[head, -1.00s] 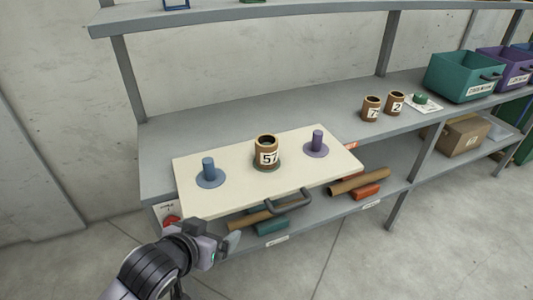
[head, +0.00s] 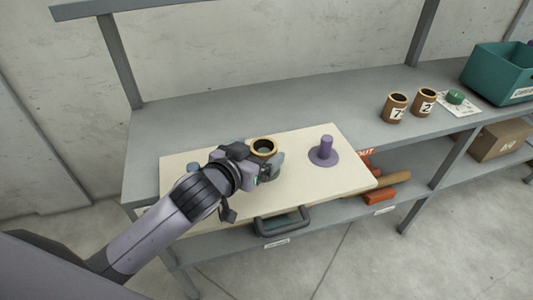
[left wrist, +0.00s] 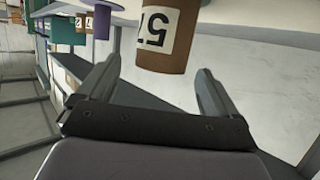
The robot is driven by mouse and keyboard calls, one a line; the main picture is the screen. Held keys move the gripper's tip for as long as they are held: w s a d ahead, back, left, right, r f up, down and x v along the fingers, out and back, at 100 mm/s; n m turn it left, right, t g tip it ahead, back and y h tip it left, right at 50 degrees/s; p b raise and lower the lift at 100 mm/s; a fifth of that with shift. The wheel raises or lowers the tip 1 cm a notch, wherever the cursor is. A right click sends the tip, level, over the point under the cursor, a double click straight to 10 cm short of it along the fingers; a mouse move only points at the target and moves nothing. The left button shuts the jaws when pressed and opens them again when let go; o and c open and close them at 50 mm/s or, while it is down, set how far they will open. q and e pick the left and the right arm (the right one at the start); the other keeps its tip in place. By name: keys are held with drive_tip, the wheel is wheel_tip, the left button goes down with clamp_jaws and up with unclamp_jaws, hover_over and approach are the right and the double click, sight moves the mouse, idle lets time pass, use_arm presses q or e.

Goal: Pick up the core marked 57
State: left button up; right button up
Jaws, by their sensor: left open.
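The core marked 57 (head: 264,147) is a brown cylinder upright on the cream board (head: 340,185). In the head view only its top rim shows clearly; my gripper covers its front. My left gripper (head: 265,167) is open right at the core's near side. One finger appears on each side of the core's end, with gaps visible. I cannot tell how deep the core sits between them. My right gripper is not in view.
A purple peg (head: 326,150) stands right of the core. A blue peg (head: 193,168) is mostly hidden behind my arm. Cores marked 7 (head: 395,108) and 2 (head: 424,103) stand right on the grey shelf, near a green piece (head: 455,96) and a teal bin (head: 505,72).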

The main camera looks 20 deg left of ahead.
sight(269, 145)
use_arm(q)
drive_tip(key=shift+f+x, duration=0.15)
drive_tip(key=shift+x, duration=1.3)
drive_tip(key=shift+f+x, duration=0.1)
drive_tip(key=shift+x, duration=1.35)
drive_tip(key=shift+s, duration=0.1)
drive_tip(key=shift+c, duration=0.2)
drive_tip(key=c, duration=1)
